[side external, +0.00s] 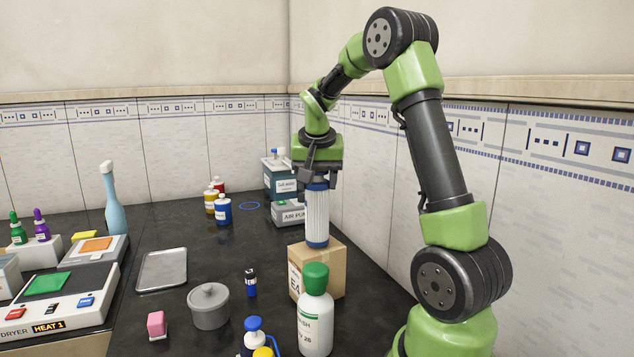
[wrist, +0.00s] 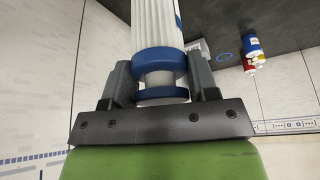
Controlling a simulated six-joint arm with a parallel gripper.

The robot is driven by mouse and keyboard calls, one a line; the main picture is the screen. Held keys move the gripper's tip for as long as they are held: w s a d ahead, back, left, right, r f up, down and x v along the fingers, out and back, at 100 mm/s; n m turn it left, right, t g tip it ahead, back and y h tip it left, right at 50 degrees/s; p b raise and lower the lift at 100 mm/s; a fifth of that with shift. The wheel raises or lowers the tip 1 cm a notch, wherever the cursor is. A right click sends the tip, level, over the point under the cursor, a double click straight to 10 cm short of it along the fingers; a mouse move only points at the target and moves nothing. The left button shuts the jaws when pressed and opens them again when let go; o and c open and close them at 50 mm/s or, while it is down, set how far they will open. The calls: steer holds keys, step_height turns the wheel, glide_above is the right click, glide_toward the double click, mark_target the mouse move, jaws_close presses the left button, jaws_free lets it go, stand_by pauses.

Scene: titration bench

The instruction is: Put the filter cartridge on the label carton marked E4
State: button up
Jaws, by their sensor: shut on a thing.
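The filter cartridge (side external: 317,217), a white pleated cylinder with blue end caps, is upright in my gripper (side external: 318,178). In the wrist view the jaws (wrist: 163,88) are shut around its blue cap end (wrist: 158,62), and the white pleated body runs out of the top of the picture. The label carton marked E4 (side external: 328,271) is a brown box below the cartridge. The cartridge's lower cap is at the carton's top face in the side view; I cannot tell whether it touches. The carton's front is partly hidden by a white bottle.
The white bottle with a green cap (side external: 315,315) stands close in front of the carton. A grey pot (side external: 208,305), a small dark bottle (side external: 251,282) and a pink block (side external: 156,325) are to the left. The air pump box (side external: 289,213) is behind.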

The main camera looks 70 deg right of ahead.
steer(key=shift+f, duration=0.4)
steer(key=o, duration=1.3)
steer(key=v, duration=1.2)
steer(key=s+a+f+n+t+y, duration=0.1)
steer(key=s+a+n+y, duration=0.1)
steer(key=a, duration=0.5)
steer(key=s+a+f+n+t+y, duration=0.2)
steer(key=s+a+n, duration=0.2)
steer(key=a, duration=0.4)
steer(key=s+a+f+n+t+y, duration=0.2)
steer(key=s+a+n, duration=0.1)
steer(key=a, duration=0.5)
steer(key=shift+s+a, duration=0.2)
steer(key=shift+s, duration=0.3)
